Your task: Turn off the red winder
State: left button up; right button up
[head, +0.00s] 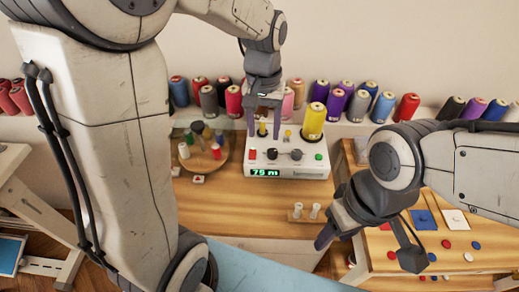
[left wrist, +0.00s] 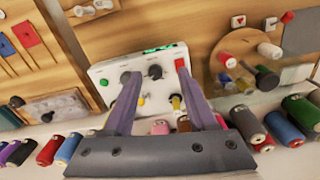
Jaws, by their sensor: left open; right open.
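The winder (head: 290,172) is a white box with a lit green display (head: 265,172) reading about "75 m". Its front holds a red button (head: 252,154), dark knobs and a green button (head: 318,157); a large yellow spool (head: 313,122) stands on top. My left gripper (head: 263,134) is open above the winder's left part, pointing down. In the left wrist view, one fingertip of this gripper (left wrist: 158,77) overlaps the red button (left wrist: 181,64); I cannot tell whether it touches. The green button (left wrist: 126,77) is by the other finger. My right gripper (head: 368,250) is open, away from the winder.
A round wooden tray (head: 217,170) with small spools stands left of the winder. A shelf of coloured spools (head: 407,107) runs behind. Another knobbed panel (left wrist: 60,105) shows in the left wrist view.

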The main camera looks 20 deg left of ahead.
pick_arm(q)
jog(key=n, duration=0.2)
send_over(252, 157)
notch_tip(252, 157, down, 2)
notch_tip(252, 157, down, 10)
jog(key=shift+f+b, duration=0.2)
jog(key=shift+b, duration=0.45)
pick_arm(e)
notch_tip(252, 157, down, 2)
jog(key=shift+s+a+f, duration=0.1)
jog(key=shift+f, duration=0.1)
